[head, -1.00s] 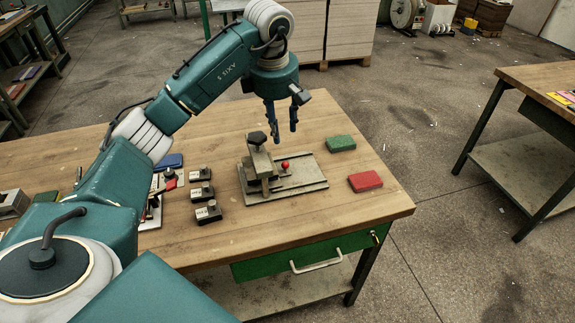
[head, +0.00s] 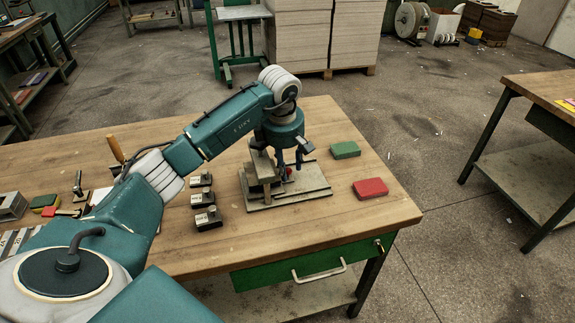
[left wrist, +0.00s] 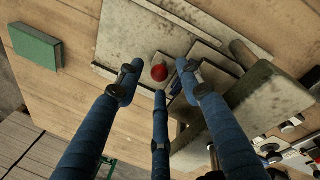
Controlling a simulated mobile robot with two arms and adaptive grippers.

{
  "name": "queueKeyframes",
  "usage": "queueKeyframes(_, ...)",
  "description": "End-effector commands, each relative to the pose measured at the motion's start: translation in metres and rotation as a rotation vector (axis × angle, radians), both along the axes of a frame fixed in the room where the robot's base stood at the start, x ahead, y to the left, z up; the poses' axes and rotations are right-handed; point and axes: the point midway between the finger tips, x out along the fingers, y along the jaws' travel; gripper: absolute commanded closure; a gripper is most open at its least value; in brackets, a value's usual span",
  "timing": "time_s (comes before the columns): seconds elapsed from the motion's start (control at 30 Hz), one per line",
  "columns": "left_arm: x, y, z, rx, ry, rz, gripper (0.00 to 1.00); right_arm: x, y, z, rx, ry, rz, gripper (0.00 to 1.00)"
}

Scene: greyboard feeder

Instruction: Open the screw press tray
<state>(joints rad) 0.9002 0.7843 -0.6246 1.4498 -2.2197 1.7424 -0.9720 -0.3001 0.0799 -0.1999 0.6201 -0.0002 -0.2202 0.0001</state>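The screw press (head: 262,165) stands on its flat base plate (head: 315,191) on the wooden workbench. Its small red knob (head: 288,173) sits on the tray part beside the press frame, partly hidden by my fingers. In the left wrist view the red knob (left wrist: 160,73) lies between the spread blue fingertips, with gaps on its sides. My left gripper (head: 290,166) is open, pointing down low over the press tray (left wrist: 200,62), and its fingers do not visibly touch the knob. My right gripper is not in view.
A green block (head: 345,150) and a red block (head: 370,188) lie right of the press. Several small dark blocks (head: 204,198) stand to its left. A green drawer (head: 310,263) is shut under the bench's front edge.

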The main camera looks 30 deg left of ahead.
Motion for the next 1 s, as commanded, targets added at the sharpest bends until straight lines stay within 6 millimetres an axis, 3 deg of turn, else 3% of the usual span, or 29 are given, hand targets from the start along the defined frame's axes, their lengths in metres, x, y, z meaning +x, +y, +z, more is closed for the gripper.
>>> queueKeyframes(0.37,0.002,0.0,-0.008,0.0,-0.001,-0.001,0.63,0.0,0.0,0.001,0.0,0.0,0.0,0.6)
queueKeyframes(0.57,0.002,0.0,-0.008,0.0,-0.001,-0.001,0.99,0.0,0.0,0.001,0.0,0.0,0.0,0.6)
queueKeyframes(0.83,0.005,-0.002,-0.008,-0.001,-0.001,-0.001,1.0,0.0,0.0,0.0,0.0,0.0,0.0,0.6)
queueKeyframes(1.0,0.031,-0.025,-0.008,-0.003,-0.003,-0.002,1.0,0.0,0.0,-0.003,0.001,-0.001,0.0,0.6)
